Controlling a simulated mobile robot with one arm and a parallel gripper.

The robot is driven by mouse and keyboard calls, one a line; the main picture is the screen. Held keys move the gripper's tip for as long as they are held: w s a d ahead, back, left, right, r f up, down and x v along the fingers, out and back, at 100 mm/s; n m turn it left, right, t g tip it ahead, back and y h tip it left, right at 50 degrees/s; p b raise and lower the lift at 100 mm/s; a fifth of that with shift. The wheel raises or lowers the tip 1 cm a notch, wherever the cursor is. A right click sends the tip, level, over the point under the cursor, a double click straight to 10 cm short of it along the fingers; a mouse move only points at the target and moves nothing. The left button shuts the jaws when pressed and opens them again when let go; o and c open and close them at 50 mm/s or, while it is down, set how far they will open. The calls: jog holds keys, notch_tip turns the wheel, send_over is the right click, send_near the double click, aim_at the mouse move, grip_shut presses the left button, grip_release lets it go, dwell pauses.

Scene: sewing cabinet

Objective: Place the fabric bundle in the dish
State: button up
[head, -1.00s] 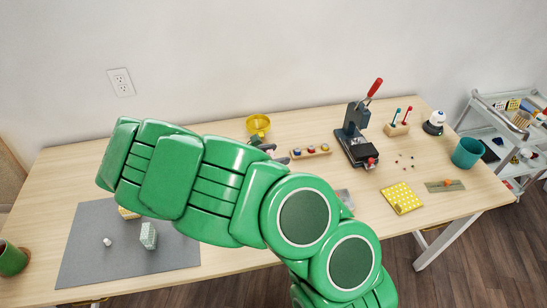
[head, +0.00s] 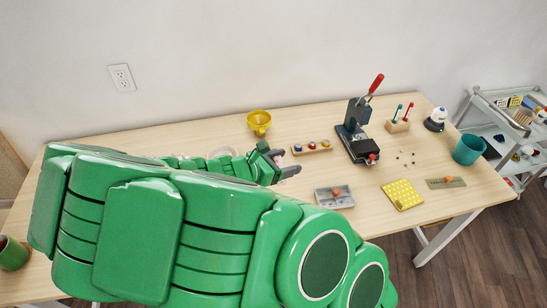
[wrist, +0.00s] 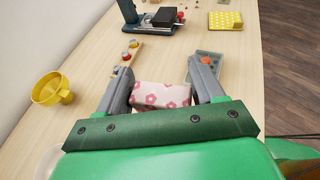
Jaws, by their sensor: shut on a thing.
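My gripper (wrist: 160,82) is shut on the fabric bundle (wrist: 162,96), a small pale pink block with darker pink flowers. It sits between the two grey fingers in the wrist view. In the head view my gripper (head: 284,162) is over the middle of the table, and the bundle is hard to make out there. A pale round rim, perhaps the dish (head: 222,150), shows behind my arm in the head view, mostly hidden. It lies left of my gripper. A yellow cup-like vessel (head: 259,122) stands at the back, apart from my gripper.
A wooden strip with coloured pieces (head: 311,147) and a grey tray (head: 322,199) lie near my gripper. A dark press (head: 357,140) stands right of them. A yellow dotted cloth (head: 402,194) and teal pot (head: 468,150) are farther right. My arm hides the left table.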

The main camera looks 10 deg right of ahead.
jog(key=w+a+r+n+t+y, duration=0.2)
jog(key=w+a+n+t, duration=0.2)
jog(key=w+a, duration=0.15)
jog(key=n+t+y, duration=0.3)
jog(key=n+y, duration=0.1)
send_over(223, 146)
jog(key=s, duration=0.4)
jog(key=shift+w+f, duration=0.1)
jog(key=shift+f, duration=6.85)
jog(key=shift+f, duration=0.2)
jog(key=o, duration=1)
